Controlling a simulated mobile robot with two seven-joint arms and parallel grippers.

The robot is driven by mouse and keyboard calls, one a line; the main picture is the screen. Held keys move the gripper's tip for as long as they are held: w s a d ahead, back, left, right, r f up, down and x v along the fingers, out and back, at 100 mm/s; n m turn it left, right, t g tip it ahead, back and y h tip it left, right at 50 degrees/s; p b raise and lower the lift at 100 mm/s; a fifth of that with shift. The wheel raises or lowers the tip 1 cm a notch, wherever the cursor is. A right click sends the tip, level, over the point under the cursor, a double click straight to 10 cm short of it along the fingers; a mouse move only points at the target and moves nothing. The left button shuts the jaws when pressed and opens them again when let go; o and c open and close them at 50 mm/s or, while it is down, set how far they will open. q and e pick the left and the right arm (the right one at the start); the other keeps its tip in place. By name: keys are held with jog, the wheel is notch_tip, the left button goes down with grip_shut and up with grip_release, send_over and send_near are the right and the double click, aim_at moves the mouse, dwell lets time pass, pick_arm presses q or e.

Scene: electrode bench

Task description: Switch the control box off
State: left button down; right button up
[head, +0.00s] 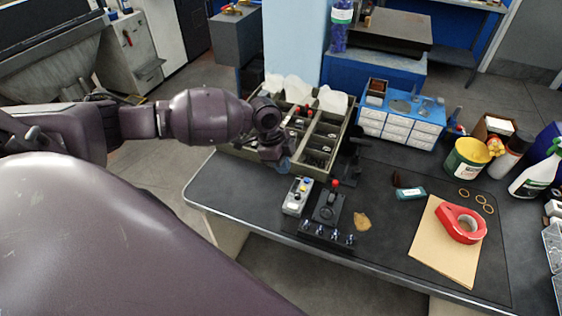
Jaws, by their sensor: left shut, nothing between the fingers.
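A small light-grey control box (297,197) with coloured buttons on its top lies near the front edge of the dark bench. Right beside it stands a black unit with a red-topped lever (329,207). The state of the buttons is too small to tell. My left gripper (284,166) points down just behind the grey box, in front of the divided parts tray. It is shut and empty, apart from the box as far as I can see. My right gripper is not in view.
The divided parts tray (318,150) stands behind the gripper. A row of black-and-silver knobs (327,234) lies at the front edge. A red tape roll (461,224) rests on brown card (440,252) to the right. A blue drawer cabinet (401,121) stands at the back.

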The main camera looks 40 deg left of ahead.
pick_arm(q)
jog(key=a+b+v, duration=0.1)
jog(key=v, duration=0.8)
jog(key=shift+s+a+r, duration=0.15)
jog(key=shift+s+a, duration=0.05)
jog(key=shift+a, duration=0.05)
